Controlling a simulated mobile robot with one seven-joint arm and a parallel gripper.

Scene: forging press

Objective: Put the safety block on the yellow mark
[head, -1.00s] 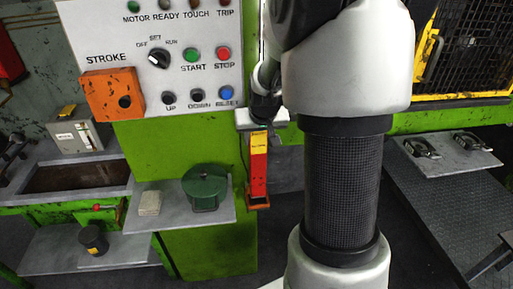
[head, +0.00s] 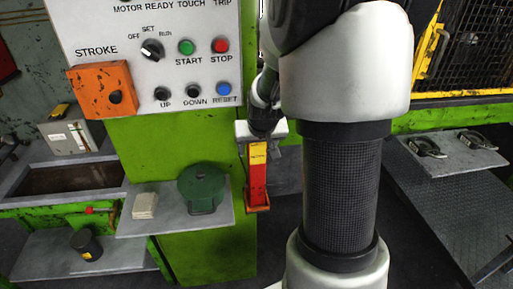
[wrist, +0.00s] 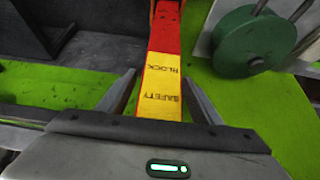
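The safety block (head: 257,178) is a tall red bar with a yellow labelled upper part. It stands upright in an orange-red foot beside the green press column. My gripper (head: 259,141) is at its top end in the head view and hides the top. In the wrist view the block (wrist: 161,85) runs between the two fingers of my gripper (wrist: 158,75). A narrow gap shows at the left finger; the right finger is very close to the block's edge. The fingers look open around it. I cannot make out a yellow mark.
The control panel (head: 160,35) with its orange box (head: 103,90) is above left. A grey shelf (head: 165,222) holds a green round canister (head: 203,186) and a pale block (head: 145,205), close left of the safety block. A grey plate (head: 455,155) with metal clamps is at right.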

